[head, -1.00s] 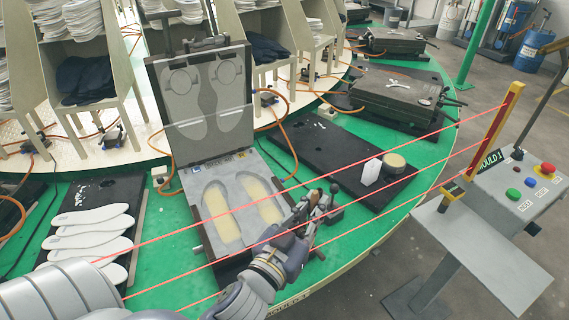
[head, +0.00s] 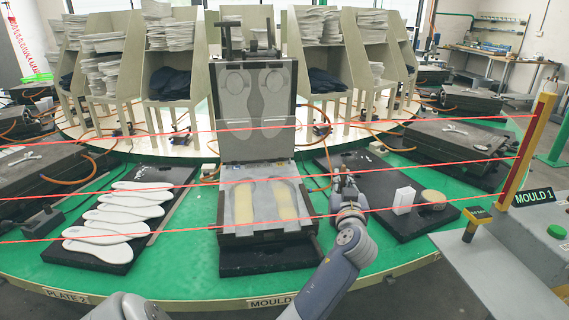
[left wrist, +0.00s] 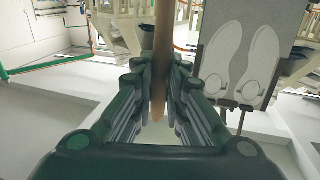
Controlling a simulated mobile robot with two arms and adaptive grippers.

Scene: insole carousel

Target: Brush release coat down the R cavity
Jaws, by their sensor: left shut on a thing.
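The open mould (head: 228,232) sits on the green table with its lid (head: 230,130) standing up behind it. Its right cavity (head: 286,201) and left cavity (head: 243,204) both look pale yellow. My left gripper (head: 345,186) is just right of the mould, apart from the cavities. It is shut on a brown wooden handle (left wrist: 161,55), seen upright between the fingers in the left wrist view. The brush's bristles cannot be made out. The lid with its two insole shapes also shows in the left wrist view (left wrist: 208,25). My right gripper is not in view.
A black plate (head: 385,222) on the right carries a white block (head: 403,200) and a round tub (head: 432,201). White insoles (head: 105,232) lie on another plate at the left. Red lines cross in front of the table to a yellow post (head: 528,150) beside the control box (head: 535,235).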

